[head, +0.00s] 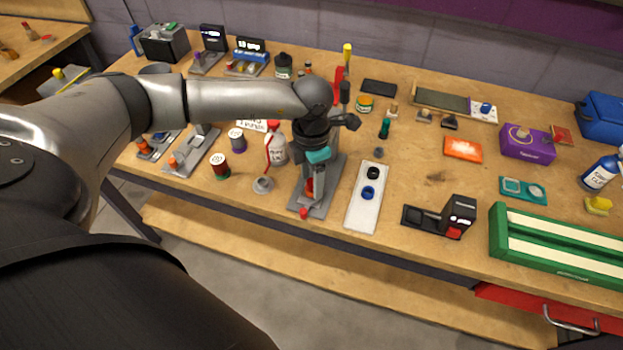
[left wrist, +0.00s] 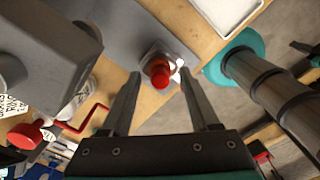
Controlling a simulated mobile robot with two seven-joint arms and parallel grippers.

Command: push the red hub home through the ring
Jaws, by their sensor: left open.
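The red hub (left wrist: 160,73) shows in the left wrist view as a round red piece against a pale metal plate (left wrist: 178,52), which may be the ring's mount. I cannot tell how far it sits in the ring. In the head view red parts show on the grey track fixture (head: 325,201), partly hidden under my gripper. My left gripper (head: 311,184) points down over this fixture. In the left wrist view its two fingers (left wrist: 161,74) are apart, one on each side of the red hub, with visible gaps. My right gripper is not in view.
A white tray (head: 357,215) with a black and a blue ring stands right of the fixture. A dark grey device (head: 428,219) is farther right. The table's front edge is close.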

